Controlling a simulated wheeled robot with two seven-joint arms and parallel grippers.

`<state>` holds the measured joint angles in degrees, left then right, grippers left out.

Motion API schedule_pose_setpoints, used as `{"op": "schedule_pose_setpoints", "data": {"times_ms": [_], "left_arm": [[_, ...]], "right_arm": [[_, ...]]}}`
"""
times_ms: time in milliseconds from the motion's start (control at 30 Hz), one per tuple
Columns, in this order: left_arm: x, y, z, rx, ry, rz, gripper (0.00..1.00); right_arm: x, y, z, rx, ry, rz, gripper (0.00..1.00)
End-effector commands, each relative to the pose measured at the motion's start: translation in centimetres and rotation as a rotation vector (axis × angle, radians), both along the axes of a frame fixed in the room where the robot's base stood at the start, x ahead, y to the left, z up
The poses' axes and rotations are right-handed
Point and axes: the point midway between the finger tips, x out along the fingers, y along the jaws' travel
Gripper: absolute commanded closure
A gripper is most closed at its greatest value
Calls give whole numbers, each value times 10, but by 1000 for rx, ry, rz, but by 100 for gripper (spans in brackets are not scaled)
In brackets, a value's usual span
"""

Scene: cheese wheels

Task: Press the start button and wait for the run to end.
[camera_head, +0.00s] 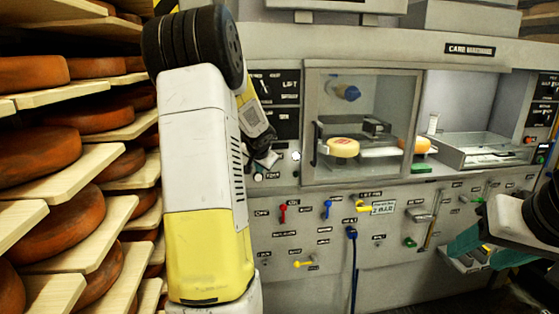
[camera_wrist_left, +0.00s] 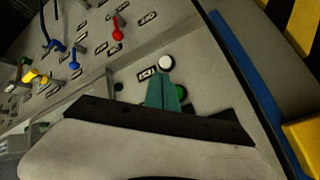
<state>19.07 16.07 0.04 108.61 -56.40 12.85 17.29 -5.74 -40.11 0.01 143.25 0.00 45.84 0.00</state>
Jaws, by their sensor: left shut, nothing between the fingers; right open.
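In the left wrist view, a round white button (camera_wrist_left: 166,62) sits on the grey panel beside a small label. A green button (camera_wrist_left: 181,92) is next to it, partly hidden by my left gripper. My left gripper (camera_wrist_left: 163,76) is shut and empty. Its teal fingertips point at the white button and lie close to it; I cannot tell whether they touch the panel. In the head view the left gripper (camera_head: 268,160) is at the panel's left part, largely hidden behind my arm. My right gripper (camera_head: 474,246) is open at the right edge, partly cut off.
Below are red (camera_head: 283,212), blue (camera_head: 327,209) and yellow (camera_head: 304,264) levers and a blue cable (camera_head: 354,268). Shelves (camera_head: 100,265) of cheese crowd the left.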

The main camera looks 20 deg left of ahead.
Motion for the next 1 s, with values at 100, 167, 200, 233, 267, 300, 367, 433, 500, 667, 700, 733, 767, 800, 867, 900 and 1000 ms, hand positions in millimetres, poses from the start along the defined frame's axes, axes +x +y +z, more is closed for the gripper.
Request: {"op": "schedule_pose_setpoints", "data": {"times_ms": [100,167,200,233,267,300,367,433,500,667,700,733,767,800,867,900,1000], "left_arm": [[15,11,-1,-2,0,4,100],[22,15,-1,-2,-1,4,100],[26,17,-1,-2,0,3,100],[29,19,-1,-1,1,2,100],[32,20,-1,0,0,2,100],[35,22,0,0,0,2,100],[39,24,0,-1,1,1,100],[42,26,0,-1,1,1,100],[44,27,0,-1,-1,1,100],[46,28,0,0,0,0,100],[46,28,0,0,0,0,100],[46,28,0,0,0,0,100],[46,28,0,0,1,0,100],[46,28,0,0,1,0,100],[46,28,0,0,1,0,100],[46,28,0,0,1,0,100],[46,28,0,0,1,0,100]], "right_arm": [[0,0,0,0,0,0,46],[0,0,0,0,0,0,46],[0,0,0,0,0,0,46],[0,0,0,0,0,0,46],[0,0,0,0,0,0,46],[0,0,0,0,0,0,46],[0,0,0,0,0,0,46],[0,0,0,0,0,0,46],[0,0,0,0,0,0,46],[0,0,0,0,0,0,46],[0,0,0,0,0,0,46],[0,0,0,0,0,0,46],[0,0,0,0,0,0,46],[0,0,0,0,0,0,46],[0,0,0,0,0,0,46],[0,0,0,0,0,0,46],[0,0,0,0,0,0,46]]}}
